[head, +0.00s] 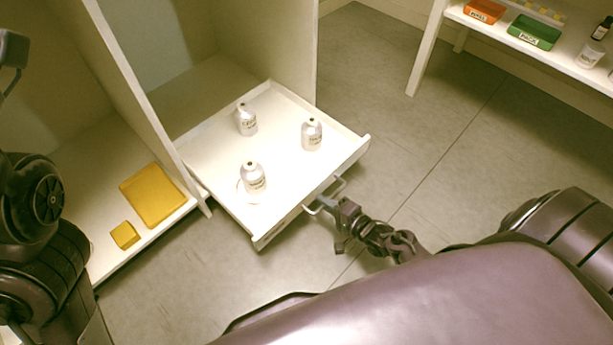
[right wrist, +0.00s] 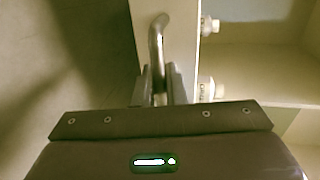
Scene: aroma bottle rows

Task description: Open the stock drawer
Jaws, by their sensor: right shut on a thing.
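The stock drawer (head: 215,160) is white and stands pulled out of its cabinet, with its inside in view. A bar handle (head: 339,183) is on the drawer's front. My right gripper (head: 328,203) is at the front and shut on the handle. In the right wrist view the handle (right wrist: 157,45) runs between the fingers (right wrist: 160,85). The left arm shows at the left edge, but its gripper is not clearly visible.
A yellow tray (head: 153,195) and a small yellow block (head: 125,235) lie on the shelf left of the drawer. At the top right a white table holds an orange bin (head: 485,11), a green bin (head: 535,32) and bottles. The floor between is clear.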

